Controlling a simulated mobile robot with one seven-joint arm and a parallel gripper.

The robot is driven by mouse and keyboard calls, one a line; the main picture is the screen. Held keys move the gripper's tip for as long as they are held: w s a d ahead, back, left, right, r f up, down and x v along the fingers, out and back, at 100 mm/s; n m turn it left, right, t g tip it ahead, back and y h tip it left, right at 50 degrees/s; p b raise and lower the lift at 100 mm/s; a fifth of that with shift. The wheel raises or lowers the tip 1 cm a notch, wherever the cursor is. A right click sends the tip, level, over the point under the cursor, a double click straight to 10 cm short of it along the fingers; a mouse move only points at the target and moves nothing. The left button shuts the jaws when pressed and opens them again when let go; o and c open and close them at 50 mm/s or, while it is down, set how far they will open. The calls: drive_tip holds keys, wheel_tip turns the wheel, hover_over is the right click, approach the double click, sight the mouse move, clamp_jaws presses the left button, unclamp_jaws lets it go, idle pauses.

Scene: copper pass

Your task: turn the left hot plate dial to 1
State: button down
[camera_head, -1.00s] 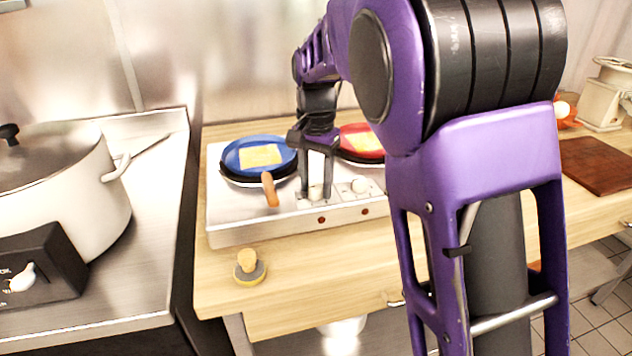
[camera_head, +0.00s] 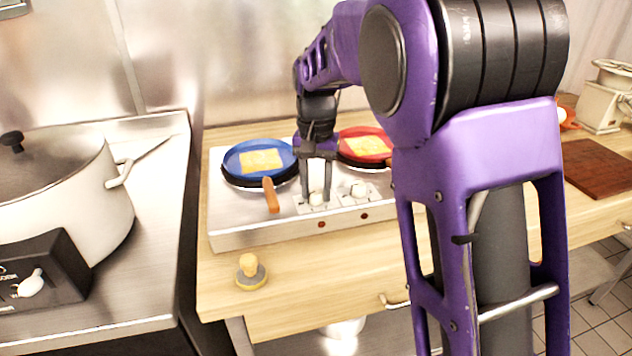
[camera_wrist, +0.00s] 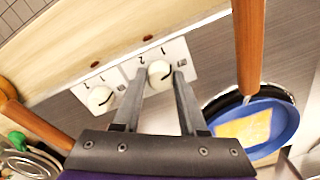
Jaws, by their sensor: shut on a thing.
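The left hot plate dial (camera_head: 317,199) is a white round knob on a white panel at the front of the steel hot plate (camera_head: 235,232). My gripper (camera_head: 317,194) points down at it, with one finger on each side. In the wrist view my gripper (camera_wrist: 165,85) is shut on this left dial (camera_wrist: 158,72). A dark mark shows on the knob, but I cannot tell its setting. The right dial (camera_head: 358,189) is free beside it; it shows left of my fingers in the wrist view (camera_wrist: 100,98).
A blue pan (camera_head: 236,161) with a wooden handle stands on the left plate, close to my fingers. A red pan (camera_head: 372,152) stands on the right plate. A yellow-knobbed object (camera_head: 250,272) sits on the wooden counter in front. A large pot (camera_head: 75,195) stands at left.

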sight(316, 191)
drive_tip(key=n+p, duration=0.2)
drive_tip(key=n, duration=0.2)
drive_tip(key=shift+r+n, duration=0.15)
drive_tip(key=shift+n, duration=0.15)
drive_tip(key=shift+n+p, duration=0.85)
drive_tip(key=shift+n, duration=1.05)
drive_tip(key=shift+c, duration=2.3)
unclamp_jaws()
wheel_tip(316, 191, up, 17)
drive_tip(key=p, duration=0.2)
drive_tip(key=shift+r, duration=0.1)
